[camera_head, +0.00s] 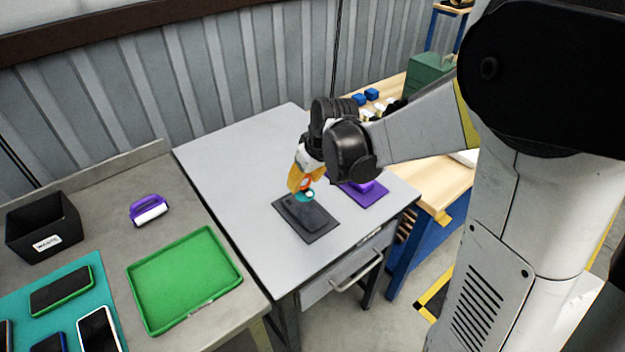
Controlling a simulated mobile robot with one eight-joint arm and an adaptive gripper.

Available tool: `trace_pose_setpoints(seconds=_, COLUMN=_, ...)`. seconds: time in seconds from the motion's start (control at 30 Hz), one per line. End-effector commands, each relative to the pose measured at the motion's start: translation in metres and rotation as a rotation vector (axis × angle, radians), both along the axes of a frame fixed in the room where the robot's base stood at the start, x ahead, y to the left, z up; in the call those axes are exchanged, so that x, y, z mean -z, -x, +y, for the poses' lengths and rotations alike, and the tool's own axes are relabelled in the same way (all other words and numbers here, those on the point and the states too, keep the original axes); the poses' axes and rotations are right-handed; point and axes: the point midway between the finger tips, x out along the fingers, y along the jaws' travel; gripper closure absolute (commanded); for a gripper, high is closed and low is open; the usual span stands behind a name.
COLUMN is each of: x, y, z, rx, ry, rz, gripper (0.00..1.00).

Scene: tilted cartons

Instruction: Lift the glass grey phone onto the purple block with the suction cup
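The glass grey phone (303,212) lies flat on a dark mat (322,233) on the light grey table. The suction cup (304,195), with a teal rim and a red-orange part, is just above the phone's far end. I cannot tell whether it touches the glass. My gripper (301,181), with yellow-orange fingers, points down and appears shut on the suction cup. The purple block (363,186) stands on a purple mat (370,197) to the right of the phone, partly hidden behind my arm.
On the left bench are a green tray (158,326), a purple-handled roller (149,210), a black bin (42,226) and several phones on a teal mat (75,298). A wooden bench (441,176) stands right. The grey table's left part is clear.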

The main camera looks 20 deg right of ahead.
Motion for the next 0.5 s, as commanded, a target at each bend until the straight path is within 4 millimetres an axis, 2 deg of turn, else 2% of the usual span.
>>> trace_pose_setpoints(seconds=0.5, x=0.040, y=0.000, z=0.000, rx=0.002, ry=-0.001, rz=0.000, gripper=0.89)
